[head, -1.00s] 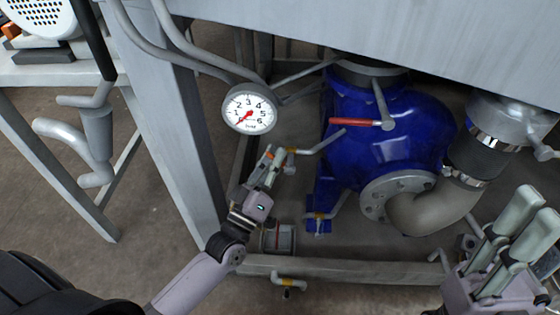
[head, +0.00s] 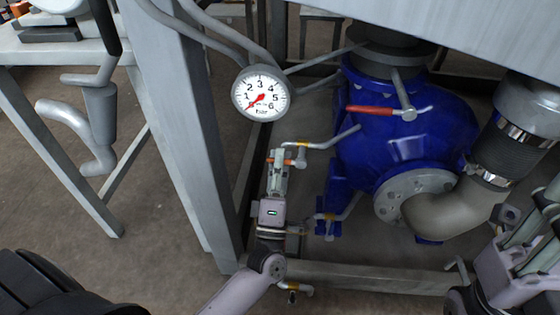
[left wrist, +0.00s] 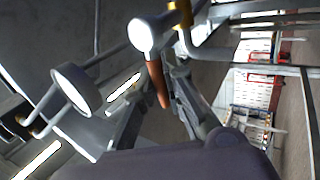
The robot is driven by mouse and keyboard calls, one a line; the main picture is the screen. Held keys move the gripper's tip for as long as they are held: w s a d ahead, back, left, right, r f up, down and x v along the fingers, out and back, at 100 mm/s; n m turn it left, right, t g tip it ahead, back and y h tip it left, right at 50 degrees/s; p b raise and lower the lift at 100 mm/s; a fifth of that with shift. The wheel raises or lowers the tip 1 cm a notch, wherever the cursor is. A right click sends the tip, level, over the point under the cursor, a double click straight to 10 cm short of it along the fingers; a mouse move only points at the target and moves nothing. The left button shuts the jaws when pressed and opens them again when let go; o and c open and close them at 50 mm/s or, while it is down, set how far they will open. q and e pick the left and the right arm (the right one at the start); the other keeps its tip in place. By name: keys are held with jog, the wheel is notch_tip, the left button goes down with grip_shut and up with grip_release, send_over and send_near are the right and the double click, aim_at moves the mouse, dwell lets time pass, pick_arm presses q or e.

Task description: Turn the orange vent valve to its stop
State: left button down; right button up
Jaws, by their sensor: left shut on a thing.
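The orange vent valve (head: 290,162) sits on a thin pipe to the left of the blue pump in the head view, with a brass fitting just above its small handle. My left gripper (head: 278,163) reaches up from below and is shut on this handle. In the left wrist view the orange handle (left wrist: 158,84) lies between my fingers, its tip pointing toward the wrist. The fingers hide part of the valve in the head view. My right gripper (head: 535,225) is at the right edge, partly cut off, away from the valve, and its opening is unclear.
A round pressure gauge (head: 260,93) hangs just above the valve. A grey frame post (head: 180,130) stands left of my left gripper, and a low beam (head: 370,278) runs beneath.

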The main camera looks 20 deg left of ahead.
pick_arm(q)
jog(key=shift+f+n+y, duration=0.2)
jog(key=shift+n+y, duration=0.2)
jog(key=shift+n, duration=0.1)
jog(key=c, duration=1.7)
grip_release()
jog(key=shift+o, duration=0.2)
jog(key=v, duration=1.2)
jog(key=shift+r, duration=0.15)
jog(key=shift+s, duration=0.1)
